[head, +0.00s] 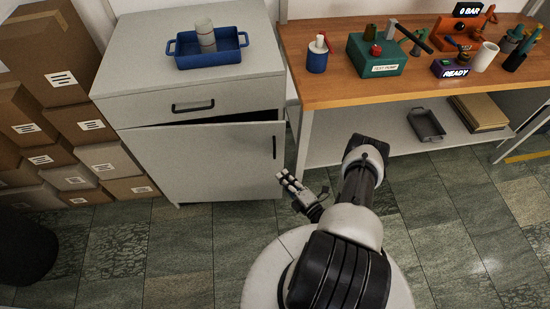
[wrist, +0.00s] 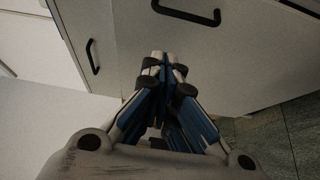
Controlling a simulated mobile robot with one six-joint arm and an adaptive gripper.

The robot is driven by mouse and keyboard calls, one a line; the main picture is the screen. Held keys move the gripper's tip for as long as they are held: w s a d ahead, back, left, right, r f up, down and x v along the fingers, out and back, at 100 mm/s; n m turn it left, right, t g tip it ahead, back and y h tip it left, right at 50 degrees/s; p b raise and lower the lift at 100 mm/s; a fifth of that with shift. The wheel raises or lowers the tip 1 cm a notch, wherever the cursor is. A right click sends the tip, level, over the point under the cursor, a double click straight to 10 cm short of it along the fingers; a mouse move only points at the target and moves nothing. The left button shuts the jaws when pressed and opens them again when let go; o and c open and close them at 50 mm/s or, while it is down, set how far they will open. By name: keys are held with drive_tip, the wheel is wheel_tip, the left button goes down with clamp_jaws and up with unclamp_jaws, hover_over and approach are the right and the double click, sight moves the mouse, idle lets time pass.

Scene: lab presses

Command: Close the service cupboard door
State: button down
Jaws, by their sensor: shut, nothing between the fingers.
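The service cupboard is a pale grey unit with a drawer above a door. Its door (head: 212,165) stands ajar, with a dark gap along its top edge. The door's black upright handle (head: 274,147) is near its right edge. In the wrist view the door (wrist: 240,60) fills much of the picture, with a black handle (wrist: 187,14) at the top. My gripper (head: 285,175) is shut and empty, close to the door's lower right edge. Its closed fingertips (wrist: 164,56) point toward the door front. I cannot tell whether they touch it.
The drawer (head: 195,106) above looks shut. A blue tray (head: 212,58) holding a pale cylinder sits on the cupboard top. A wooden workbench (head: 320,95) with several devices stands to the right. Boxes (head: 60,80) are stacked on the left. The floor before the door is clear.

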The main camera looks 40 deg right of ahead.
drive_tip(key=w+d+b, duration=0.2)
drive_tip(key=w+b, duration=0.1)
drive_tip(key=w, duration=0.6)
drive_tip(key=shift+w+d, duration=0.3)
drive_tip(key=shift+w, duration=0.1)
